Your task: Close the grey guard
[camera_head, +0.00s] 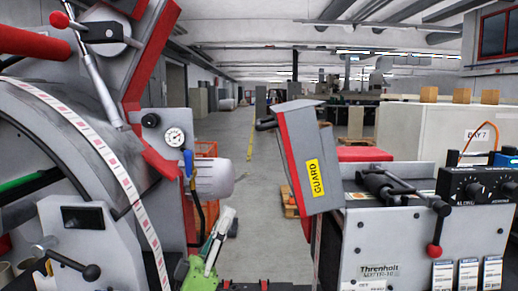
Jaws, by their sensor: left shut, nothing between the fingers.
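The grey guard (309,155) has a red edge and a yellow GUARD label. It stands tilted at the left end of the grey machine unit (385,245) on the right, rising above its top. A black knob (265,124) sticks out at the guard's upper left. My right gripper is not in view.
A large grey machine (62,130) with a red-and-white label strip (122,178) fills the left. A white motor-like cylinder (213,180) juts from it. A red-knobbed lever (434,250) and a black control box (478,186) are at right. The gap between machines shows open floor.

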